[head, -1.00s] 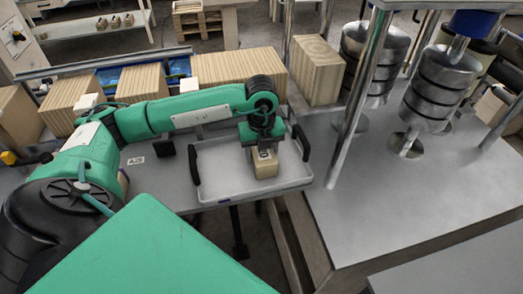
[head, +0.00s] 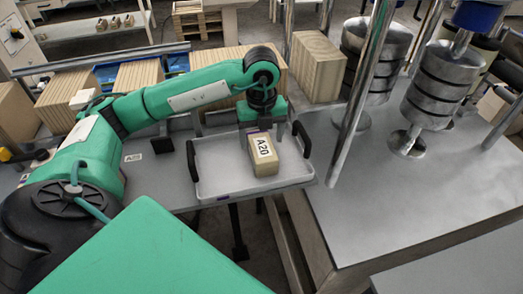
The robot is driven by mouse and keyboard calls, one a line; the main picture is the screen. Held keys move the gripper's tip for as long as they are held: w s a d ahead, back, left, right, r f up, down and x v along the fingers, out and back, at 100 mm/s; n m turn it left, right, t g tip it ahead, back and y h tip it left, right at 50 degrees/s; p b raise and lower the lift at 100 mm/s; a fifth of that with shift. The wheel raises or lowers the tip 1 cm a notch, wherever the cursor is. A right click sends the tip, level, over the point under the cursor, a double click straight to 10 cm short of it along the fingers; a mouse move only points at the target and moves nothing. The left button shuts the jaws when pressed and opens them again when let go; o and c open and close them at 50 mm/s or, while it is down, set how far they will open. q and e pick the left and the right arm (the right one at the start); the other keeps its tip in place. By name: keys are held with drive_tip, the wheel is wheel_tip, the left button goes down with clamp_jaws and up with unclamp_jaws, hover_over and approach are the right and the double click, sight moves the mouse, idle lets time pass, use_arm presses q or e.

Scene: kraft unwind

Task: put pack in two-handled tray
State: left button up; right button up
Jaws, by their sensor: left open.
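The pack (head: 264,156) is a tan block with a white label reading A20. It lies in the right half of the two-handled tray (head: 218,188), a pale shallow tray with a black handle at its left and right ends. My left gripper (head: 262,124) is above and behind the pack, pointing down, and is open. The pack's label is uncovered; whether the fingertips still touch its far end I cannot tell. My right gripper is not in view.
Several tan stacks (head: 216,58) stand in a row behind the tray. A larger block (head: 317,67) stands at the back right. A metal table (head: 400,190) with upright posts and steel cylinders (head: 436,88) fills the right side.

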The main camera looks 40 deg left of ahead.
sight(262, 145)
use_arm(q)
wheel_tip(262, 145, up, 6)
drive_tip(key=shift+f+b, duration=0.15)
drive_tip(key=shift+b, duration=0.55)
drive_tip(key=shift+r, duration=0.7)
